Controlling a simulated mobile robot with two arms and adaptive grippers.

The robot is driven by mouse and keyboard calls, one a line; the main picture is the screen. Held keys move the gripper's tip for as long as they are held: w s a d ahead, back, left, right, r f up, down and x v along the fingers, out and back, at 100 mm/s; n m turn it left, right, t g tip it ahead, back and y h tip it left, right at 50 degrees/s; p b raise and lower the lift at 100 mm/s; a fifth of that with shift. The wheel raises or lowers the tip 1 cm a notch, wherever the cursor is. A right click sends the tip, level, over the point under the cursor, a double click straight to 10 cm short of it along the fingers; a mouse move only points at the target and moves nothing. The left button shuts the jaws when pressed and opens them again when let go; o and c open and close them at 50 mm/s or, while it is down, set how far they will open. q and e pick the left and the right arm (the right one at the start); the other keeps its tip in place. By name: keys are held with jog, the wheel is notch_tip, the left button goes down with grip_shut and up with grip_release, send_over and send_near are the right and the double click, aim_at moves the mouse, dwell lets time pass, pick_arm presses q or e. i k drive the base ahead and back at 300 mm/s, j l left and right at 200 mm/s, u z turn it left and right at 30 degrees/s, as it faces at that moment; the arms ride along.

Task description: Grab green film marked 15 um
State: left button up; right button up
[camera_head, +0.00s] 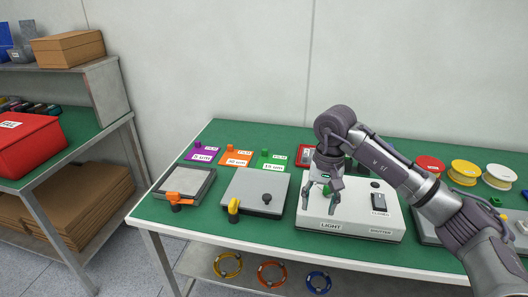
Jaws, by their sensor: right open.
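The green film (264,163) lies near the back of the green tabletop, with an upright green knob and a white label reading 15 um. It is right of the orange film (234,158) and the purple film (202,153). My right gripper (320,199) is open, fingers pointing down over the white light box (350,217), to the right of and nearer than the green film. A small green piece shows between its fingers; I cannot tell whether they touch it. My left gripper is not in view.
A grey plate (250,205) with a yellow-handled clamp and a framed plate (182,187) with an orange clamp stand at the front left. Red, yellow and white spools stand at the back right.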

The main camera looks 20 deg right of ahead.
aim_at(266, 162)
jog(key=i, duration=1.5)
